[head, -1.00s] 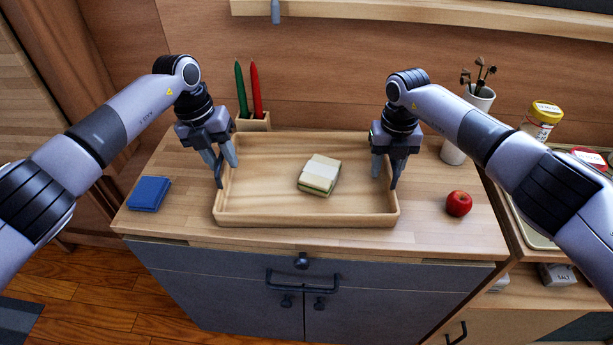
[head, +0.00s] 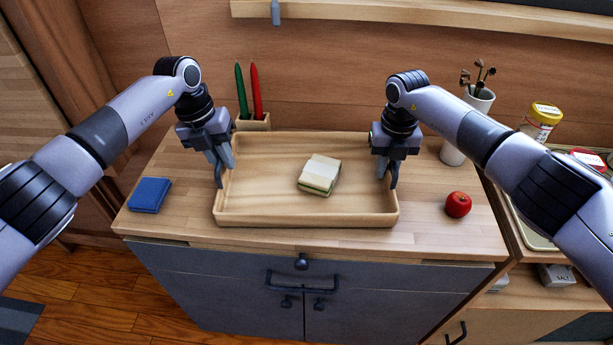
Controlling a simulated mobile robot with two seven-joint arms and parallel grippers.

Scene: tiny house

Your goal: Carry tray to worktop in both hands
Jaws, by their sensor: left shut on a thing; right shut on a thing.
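A light wooden tray (head: 306,219) with raised walls rests on the wooden worktop (head: 415,238) above a grey cabinet. A sandwich (head: 320,174) lies in it, right of the middle. My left gripper (head: 222,172) is shut on the tray's left wall, pointing down. My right gripper (head: 388,174) is shut on the tray's right wall, also pointing down; its fingers partly hide that wall.
A blue folded cloth (head: 149,194) lies left of the tray and a red apple (head: 458,204) to its right. A yellow-lidded jar (head: 541,120) stands at the right.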

